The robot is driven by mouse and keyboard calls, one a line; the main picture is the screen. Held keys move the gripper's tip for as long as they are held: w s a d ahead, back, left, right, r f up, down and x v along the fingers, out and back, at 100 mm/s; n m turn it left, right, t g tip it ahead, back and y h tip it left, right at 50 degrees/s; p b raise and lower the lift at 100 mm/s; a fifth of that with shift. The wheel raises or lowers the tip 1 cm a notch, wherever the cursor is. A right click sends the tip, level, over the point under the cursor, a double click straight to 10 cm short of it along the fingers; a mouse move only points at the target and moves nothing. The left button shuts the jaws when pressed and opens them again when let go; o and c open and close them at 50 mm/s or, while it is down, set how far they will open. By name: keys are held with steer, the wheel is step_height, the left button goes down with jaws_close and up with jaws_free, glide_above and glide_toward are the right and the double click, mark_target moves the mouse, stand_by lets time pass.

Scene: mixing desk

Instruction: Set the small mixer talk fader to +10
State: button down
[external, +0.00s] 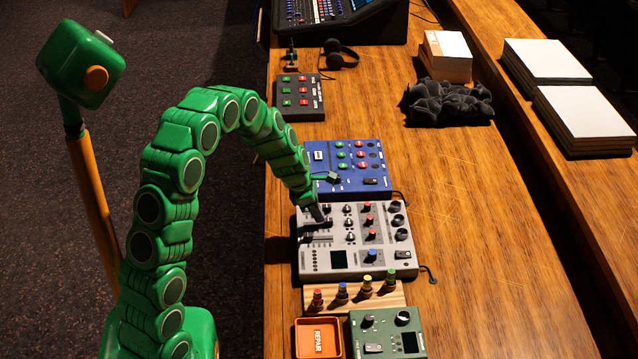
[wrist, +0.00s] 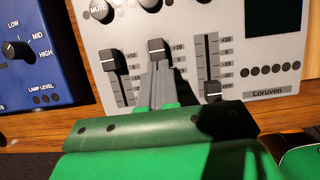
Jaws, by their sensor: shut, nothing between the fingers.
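The small grey mixer (external: 340,259) lies on the wooden desk; it fills the upper part of the wrist view (wrist: 235,50). Three faders show there. The left fader cap (wrist: 113,61) is high, a little below its +10 mark. The middle fader cap (wrist: 158,48) is about level with its +10 mark. The right fader cap (wrist: 213,90) is low, near OFF. I cannot read which one is talk. My gripper (wrist: 160,70) is shut and empty, its tips just below the middle cap; I cannot tell if they touch. In the external view my gripper (external: 319,214) is over the mixer's left side.
A blue box with knobs (external: 347,168) stands just behind the mixer. In front are a wooden strip with coloured plugs (external: 345,293), an orange REPAIR tray (external: 318,338) and a green box (external: 388,335).

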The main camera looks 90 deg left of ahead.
steer(key=shift+w+d+f, duration=0.1)
steer(key=shift+d+f, duration=0.05)
steer(key=shift+s, duration=0.45)
steer(key=s, duration=0.3)
steer(key=shift+s+r, duration=0.3)
steer(key=shift+r, duration=0.05)
steer(key=s+r, duration=0.8)
steer(key=r, duration=0.1)
steer(key=x, duration=1)
steer(key=shift+s, duration=0.15)
steer(key=w, duration=0.3)
steer(key=shift+f, duration=0.15)
steer(key=shift+w, duration=0.55)
